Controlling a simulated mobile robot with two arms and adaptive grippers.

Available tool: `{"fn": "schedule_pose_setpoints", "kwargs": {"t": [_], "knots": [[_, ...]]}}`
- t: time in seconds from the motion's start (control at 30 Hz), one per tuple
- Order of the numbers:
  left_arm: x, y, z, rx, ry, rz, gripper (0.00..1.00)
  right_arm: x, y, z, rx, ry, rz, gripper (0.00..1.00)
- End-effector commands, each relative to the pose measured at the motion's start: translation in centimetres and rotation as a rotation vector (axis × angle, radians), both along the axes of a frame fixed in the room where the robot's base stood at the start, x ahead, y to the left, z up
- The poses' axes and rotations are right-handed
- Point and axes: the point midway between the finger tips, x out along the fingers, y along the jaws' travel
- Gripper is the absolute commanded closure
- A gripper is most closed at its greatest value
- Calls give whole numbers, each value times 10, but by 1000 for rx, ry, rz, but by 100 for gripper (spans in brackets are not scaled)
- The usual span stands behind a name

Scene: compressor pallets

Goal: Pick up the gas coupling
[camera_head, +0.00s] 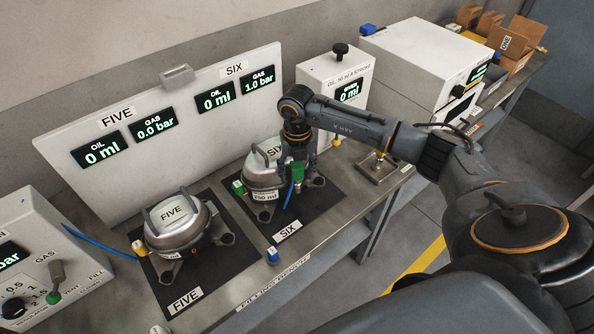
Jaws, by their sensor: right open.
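My right gripper (298,155) reaches in from the right and points down over the right side of the compressor SIX (263,172). It is open. A green coupling (297,173) stands upright just below it, with a blue hose (288,197) hanging down beside it. It looks like the gas coupling; I cannot tell whether the fingers are around it or above it. Compressor SIX sits on a dark mat, with another green fitting (238,187) at its left. My left gripper is not in view.
Compressor FIVE (177,225) stands on the left mat. A gas box (40,270) with a green-tipped handle is at far left. A small blue cap (272,255) stands on the bench front. The oil unit (325,78) and a metal block (380,170) are near my right arm.

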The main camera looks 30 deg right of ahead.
Motion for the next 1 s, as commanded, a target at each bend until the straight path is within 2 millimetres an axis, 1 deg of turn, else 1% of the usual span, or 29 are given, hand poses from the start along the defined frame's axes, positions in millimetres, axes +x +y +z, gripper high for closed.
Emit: {"fn": "schedule_pose_setpoints", "kwargs": {"t": [0.13, 0.17, 0.2, 0.27, 0.3, 0.37, 0.4, 0.43, 0.47, 0.77, 0.87, 1.0], "knots": [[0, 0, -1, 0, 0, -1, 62, 0, 0, -1, 0, 0, 1, 42], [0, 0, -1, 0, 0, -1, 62, 0, 0, -1, 0, 0, 1, 44], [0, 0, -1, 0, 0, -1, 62, 0, 0, -1, 1, 0, 1, 52], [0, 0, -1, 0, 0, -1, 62, 0, 0, 0, 1, 0, 1, 64], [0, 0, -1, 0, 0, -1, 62, 0, 0, 0, 1, 0, 1, 72], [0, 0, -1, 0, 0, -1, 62, 0, 0, 0, 1, 0, 1, 84], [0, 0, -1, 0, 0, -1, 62, 0, 0, 0, 1, 0, 1, 92], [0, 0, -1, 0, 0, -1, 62, 0, 0, 0, 1, 0, 1, 99], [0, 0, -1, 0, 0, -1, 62, 0, 0, 0, 1, 0, 1, 100], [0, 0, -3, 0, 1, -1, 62, 1, 0, 1, 0, -1, 1, 100], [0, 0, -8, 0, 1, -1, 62, 1, 0, 5, 1, -4, 1, 100], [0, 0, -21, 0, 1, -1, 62, 2, 0, 17, 1, -6, 1, 100]]}}
